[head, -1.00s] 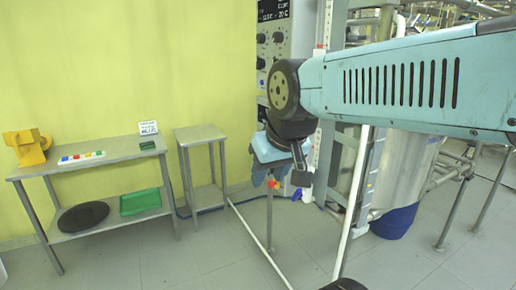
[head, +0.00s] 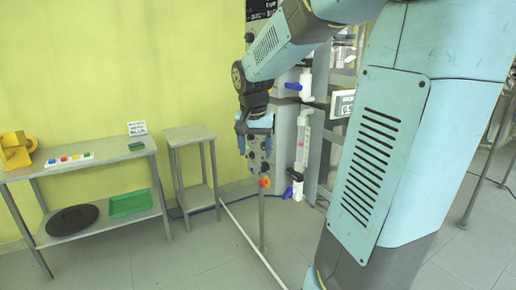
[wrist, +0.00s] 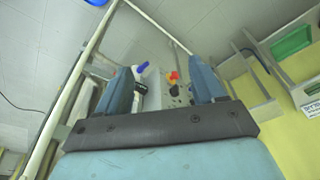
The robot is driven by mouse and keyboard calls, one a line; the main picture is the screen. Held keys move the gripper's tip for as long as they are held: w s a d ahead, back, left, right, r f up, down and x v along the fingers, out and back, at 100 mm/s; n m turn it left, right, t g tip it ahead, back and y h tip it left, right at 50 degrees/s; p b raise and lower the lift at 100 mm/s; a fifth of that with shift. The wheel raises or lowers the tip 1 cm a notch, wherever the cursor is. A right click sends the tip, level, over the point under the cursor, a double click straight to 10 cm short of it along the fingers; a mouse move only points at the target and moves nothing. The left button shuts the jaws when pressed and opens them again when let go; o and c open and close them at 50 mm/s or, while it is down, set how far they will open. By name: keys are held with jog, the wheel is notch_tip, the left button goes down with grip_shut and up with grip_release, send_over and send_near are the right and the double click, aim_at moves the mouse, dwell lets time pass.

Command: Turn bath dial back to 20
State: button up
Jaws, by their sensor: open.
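A grey control panel (head: 250,150) stands against the yellow wall, largely hidden behind my arm and gripper. A black display (head: 262,8) is at its top, cut by my arm; its text is too small to read surely. Small dark dials (head: 265,167) show on the panel below my gripper. I cannot tell which one is the bath dial. My gripper (head: 254,140) is open, pointing down in front of the panel. In the wrist view, my gripper (wrist: 163,76) has its two fingers wide apart with nothing held, and dark dials (wrist: 174,90) appear beyond them.
A red-orange part (head: 264,183) sits below the dials, and blue-handled valves (head: 293,86) are to the right. A small white display (head: 342,105) is by the glassware frame. A metal table (head: 95,156) and small stand (head: 188,137) are left.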

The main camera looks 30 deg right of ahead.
jog(key=w+d+f+m+g+h, duration=0.25)
jog(key=w+d+f+m, duration=0.2)
jog(key=w, duration=0.55)
jog(key=m+h, duration=0.6)
jog(key=h, duration=0.4)
send_near(262, 147)
jog(key=shift+y, duration=0.25)
jog(key=x, duration=0.8)
jog(key=shift+d+r, duration=0.1)
jog(key=shift+d, duration=0.3)
jog(key=shift+c, duration=0.4)
jog(key=c, duration=0.9)
jog(key=shift+a, duration=0.2)
jog(key=shift+c, duration=0.3)
jog(key=shift+d, duration=0.1)
